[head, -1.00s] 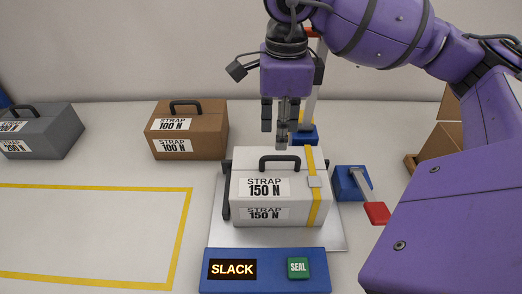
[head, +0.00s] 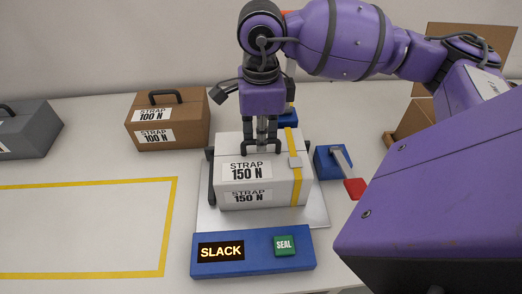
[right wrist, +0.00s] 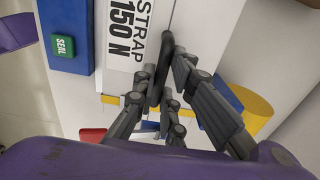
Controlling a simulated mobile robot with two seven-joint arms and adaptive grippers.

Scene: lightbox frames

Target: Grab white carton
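The white carton (head: 235,199) is labelled STRAP 150 N, with a yellow strap (head: 297,180) around its right part. It stands upright on a pale plate (head: 318,207). My right gripper (head: 266,148) points down over its black top handle, with its fingers at the handle. In the right wrist view, the fingers (right wrist: 164,68) lie on both sides of the handle (right wrist: 157,88); whether they press on it I cannot tell. The fingers partly hide the handle in the head view. My left gripper is not in view.
A blue panel (head: 217,271) reading SLACK with a green SEAL button (head: 285,246) lies in front. A blue block with a red-ended lever (head: 355,188) is at right. A brown carton (head: 186,112) and grey carton (head: 40,140) stand left. The yellow-outlined area (head: 80,225) is empty.

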